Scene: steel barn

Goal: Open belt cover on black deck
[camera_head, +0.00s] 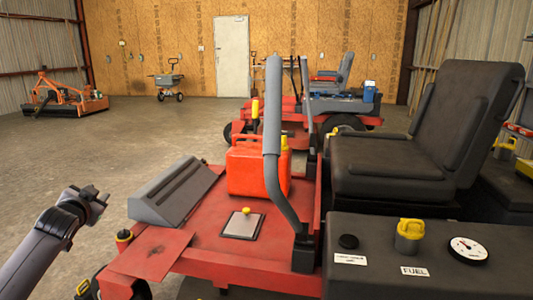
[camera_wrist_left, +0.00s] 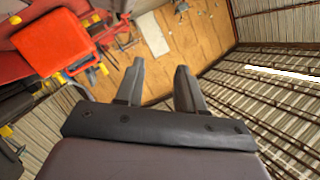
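A red mower fills the front of the head view. On its left front edge lies a flat red plate (camera_head: 155,250) with a dark stain; it looks flat, and I cannot tell whether it is the belt cover. Little of a black deck shows. A small grey plate with a yellow knob (camera_head: 241,225) lies flat on the red floor pan. My left gripper (camera_head: 98,197) is up and left of the mower, apart from it and empty. In the left wrist view its two fingers (camera_wrist_left: 159,78) stand apart with nothing between them. My right gripper is out of view.
A red fuel can (camera_head: 250,172) and a grey wedge-shaped footrest (camera_head: 177,190) sit on the floor pan. A grey bent lever (camera_head: 272,120) rises beside the black seat (camera_head: 410,150). Concrete floor (camera_head: 60,155) is clear at left.

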